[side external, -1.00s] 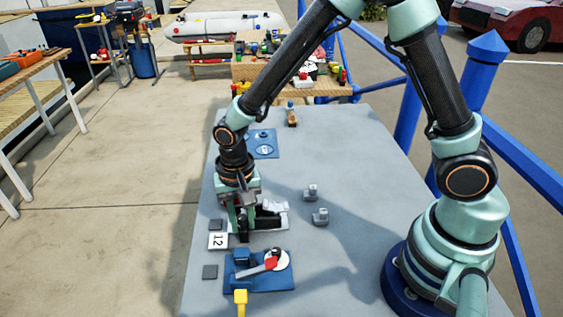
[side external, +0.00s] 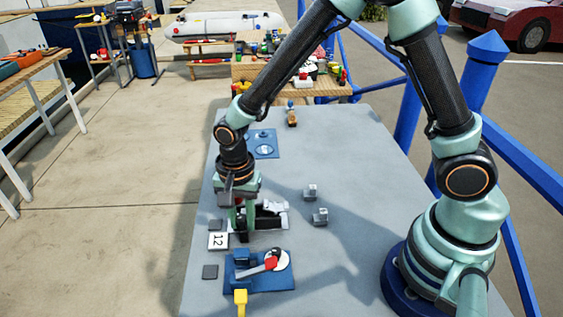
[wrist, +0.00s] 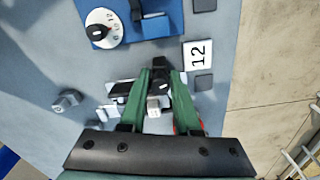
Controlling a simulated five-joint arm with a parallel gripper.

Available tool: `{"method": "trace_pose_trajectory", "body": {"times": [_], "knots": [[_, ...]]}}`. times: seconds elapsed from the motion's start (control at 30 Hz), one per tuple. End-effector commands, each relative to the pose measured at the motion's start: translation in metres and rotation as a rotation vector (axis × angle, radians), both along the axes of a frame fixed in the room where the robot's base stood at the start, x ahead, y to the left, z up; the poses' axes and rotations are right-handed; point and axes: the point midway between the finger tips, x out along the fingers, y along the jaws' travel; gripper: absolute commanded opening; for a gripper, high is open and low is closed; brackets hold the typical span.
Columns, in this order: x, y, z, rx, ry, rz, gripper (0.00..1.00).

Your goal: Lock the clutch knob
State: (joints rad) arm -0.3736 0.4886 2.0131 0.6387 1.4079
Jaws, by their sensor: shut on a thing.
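My gripper (wrist: 161,72) is shut on a small dark knob (wrist: 162,61) at its fingertips. I take this for the clutch knob; the fingers hide most of it. In the side external view my gripper (side external: 243,236) points straight down at the left end of a low black and pale-grey fitting (side external: 271,213), which carries the knob. How far the knob is turned cannot be told. A white card marked 12 (wrist: 197,53) lies close beside the fingers; it also shows in the side external view (side external: 218,240).
A blue plate (side external: 280,284) with a white dial (wrist: 104,28) and a red-ended lever (side external: 271,263) stands close by. A yellow handle (side external: 240,298) juts from it. Two small grey fittings (side external: 320,216) (side external: 310,192) stand to the right. Another blue plate (side external: 266,142) lies behind.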

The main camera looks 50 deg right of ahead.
Motion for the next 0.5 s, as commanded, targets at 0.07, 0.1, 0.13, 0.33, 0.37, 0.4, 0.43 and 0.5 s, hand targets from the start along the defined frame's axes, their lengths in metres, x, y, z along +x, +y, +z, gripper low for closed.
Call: {"method": "trace_pose_trajectory", "body": {"times": [0.07, 0.1, 0.13, 0.33, 0.37, 0.4, 0.43, 0.5], "knots": [[0.0009, 0.0006, 0.0013, 0.002, -0.003, -0.001, 0.0], [0.0009, 0.0006, 0.0013, 0.002, -0.003, -0.003, 0.0], [0.0008, 0.0007, 0.0013, 0.002, -0.003, -0.01, 0.0], [0.0005, 0.0007, 0.0012, 0.001, -0.002, -0.199, 0.0], [0.0006, 0.0006, 0.0012, 0.001, -0.002, -0.232, 0.0], [0.0005, 0.0004, 0.0012, 0.001, -0.002, -0.271, 0.0], [0.0005, 0.0002, 0.0012, 0.001, -0.001, -0.296, 0.0], [0.0004, -0.0003, 0.0011, 0.001, -0.001, -0.339, 0.0]]}}
